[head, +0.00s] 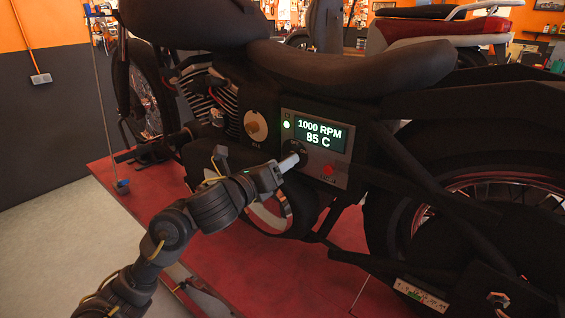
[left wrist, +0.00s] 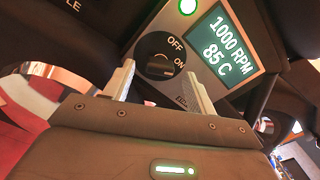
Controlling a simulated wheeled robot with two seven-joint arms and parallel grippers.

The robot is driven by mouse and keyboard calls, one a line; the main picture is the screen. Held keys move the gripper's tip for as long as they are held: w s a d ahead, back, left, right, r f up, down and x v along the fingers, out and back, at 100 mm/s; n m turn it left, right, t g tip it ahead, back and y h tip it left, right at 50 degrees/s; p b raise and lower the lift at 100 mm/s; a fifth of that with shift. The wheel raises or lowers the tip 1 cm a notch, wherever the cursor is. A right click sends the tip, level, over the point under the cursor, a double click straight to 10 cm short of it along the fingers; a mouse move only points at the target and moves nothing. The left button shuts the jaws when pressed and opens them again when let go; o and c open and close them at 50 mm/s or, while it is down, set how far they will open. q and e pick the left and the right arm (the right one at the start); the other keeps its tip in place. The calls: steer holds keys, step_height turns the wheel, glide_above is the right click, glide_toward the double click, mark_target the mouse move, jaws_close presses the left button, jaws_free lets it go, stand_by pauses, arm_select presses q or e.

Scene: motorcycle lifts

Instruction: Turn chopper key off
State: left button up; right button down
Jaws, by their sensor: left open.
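The chopper (head: 350,70) stands on a red lift platform. Its side panel (head: 343,180) has a lit display (head: 319,133) reading 1000 RPM and 85 C, with a green light (head: 286,125) beside it. The round black key switch (left wrist: 158,55) shows in the left wrist view, with OFF and ON printed at its upper right edge. I cannot tell for sure which mark the key points to. My left gripper (head: 290,161) is open in front of the switch. In the left wrist view its two fingers (left wrist: 158,82) reach up on either side of the switch's lower part. My right gripper is not in view.
A red button (head: 328,169) sits low on the panel, right of the gripper. A brass round knob (head: 255,126) is left of the panel. Frame tubes and the rear wheel (head: 480,200) lie to the right. Red lift platform (head: 270,285) shows below; grey floor is at the left.

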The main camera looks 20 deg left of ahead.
arm_select(q)
steer(key=shift+w+d, duration=0.25)
steer(key=shift+w, duration=0.45)
steer(key=c, duration=1)
